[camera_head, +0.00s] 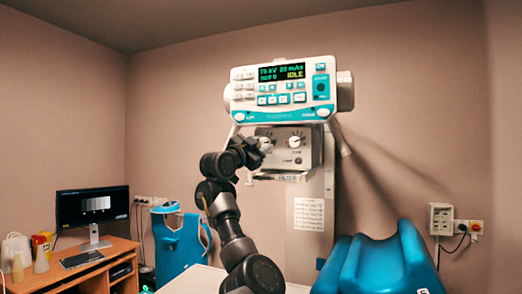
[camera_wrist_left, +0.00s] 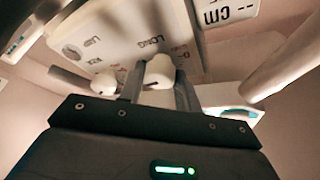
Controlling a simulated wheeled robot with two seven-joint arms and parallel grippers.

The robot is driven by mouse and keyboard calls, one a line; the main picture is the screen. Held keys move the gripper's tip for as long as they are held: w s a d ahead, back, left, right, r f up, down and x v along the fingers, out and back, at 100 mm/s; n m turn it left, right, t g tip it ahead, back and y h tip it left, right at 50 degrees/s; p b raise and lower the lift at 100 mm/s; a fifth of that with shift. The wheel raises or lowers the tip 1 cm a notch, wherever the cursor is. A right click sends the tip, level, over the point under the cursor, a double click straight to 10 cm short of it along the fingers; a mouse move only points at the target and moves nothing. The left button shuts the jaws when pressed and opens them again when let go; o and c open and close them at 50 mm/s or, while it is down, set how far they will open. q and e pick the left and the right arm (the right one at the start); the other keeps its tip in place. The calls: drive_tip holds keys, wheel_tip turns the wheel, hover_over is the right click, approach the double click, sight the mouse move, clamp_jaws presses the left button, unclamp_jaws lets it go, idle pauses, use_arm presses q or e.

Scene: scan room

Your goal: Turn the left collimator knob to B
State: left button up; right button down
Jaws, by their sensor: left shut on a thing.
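The collimator panel (camera_head: 310,148) is a light box face under the control console in the head view, with two white knobs. My left gripper (camera_head: 260,147) is at its left side and covers most of the left collimator knob. In the left wrist view the gripper's fingers (camera_wrist_left: 159,92) stand either side of a white knob (camera_wrist_left: 159,70) and are shut on it. The other knob (camera_wrist_left: 104,83) shows at the left there, apart from the fingers. The right collimator knob (camera_head: 295,142) is uncovered in the head view. I cannot read the held knob's setting. My right gripper is out of view.
The control console (camera_head: 283,90) with a lit display hangs just above the panel. A blue padded chair (camera_head: 375,262) is at the lower right. A desk with a monitor (camera_head: 92,207) and a blue apron (camera_head: 180,240) stand at the left.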

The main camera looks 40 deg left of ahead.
use_arm(q)
drive_tip(key=n+b, duration=0.1)
drive_tip(key=f+n+y+b, duration=0.1)
drive_tip(key=n+b, duration=0.1)
drive_tip(key=shift+t+y, duration=0.3)
drive_tip(key=shift+d+r+n+y+b, duration=0.15)
drive_tip(key=shift+n+y+b, duration=0.25)
drive_tip(key=shift+n, duration=0.2)
drive_tip(key=n+y, duration=0.1)
drive_tip(key=n, duration=0.1)
drive_tip(key=n+y, duration=0.1)
drive_tip(key=n, duration=0.2)
drive_tip(key=shift+w+d+r+y, duration=0.1)
drive_tip(key=shift+r+y, duration=0.1)
drive_tip(key=shift+y, duration=0.2)
drive_tip(key=shift+r+n+g+y, duration=0.1)
drive_tip(key=shift+n+g+y, duration=0.15)
drive_tip(key=shift+n+y, duration=0.95)
drive_tip(key=shift+n+g+y, duration=0.25)
drive_tip(key=shift+n+y, duration=0.25)
drive_tip(key=shift+n, duration=1.4)
drive_tip(key=o, duration=1)
